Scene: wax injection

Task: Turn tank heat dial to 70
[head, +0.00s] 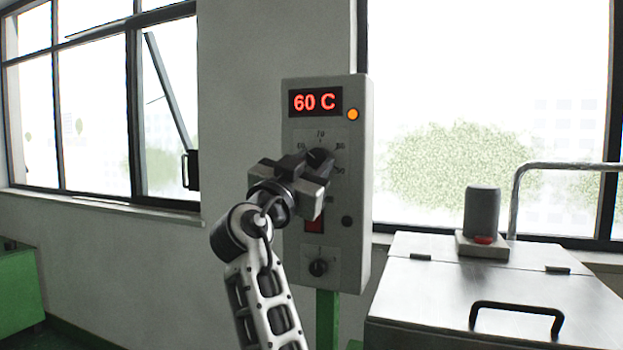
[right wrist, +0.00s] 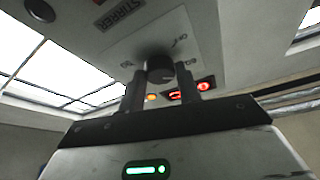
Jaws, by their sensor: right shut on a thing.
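The heat control box (head: 352,220) is mounted upright in the middle of the head view. Its red display (head: 315,102) reads 60 C, with a lit orange lamp (head: 352,114) beside it. The dark tank heat dial (head: 321,158) sits below the display on a printed scale, partly covered by my right gripper (head: 310,170). In the right wrist view, the right gripper's two fingers (right wrist: 162,88) are shut on the dial (right wrist: 160,68), one on each side. The dial's pointer is too small to read. My left gripper is not in view.
A lower knob (head: 318,267) and a red switch (head: 314,227) are on the same box. A metal tank (head: 420,300) with a black lid handle (head: 517,308) and a grey cylinder (head: 482,212) stands at right. Windows are behind; a green unit (head: 18,290) is at left.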

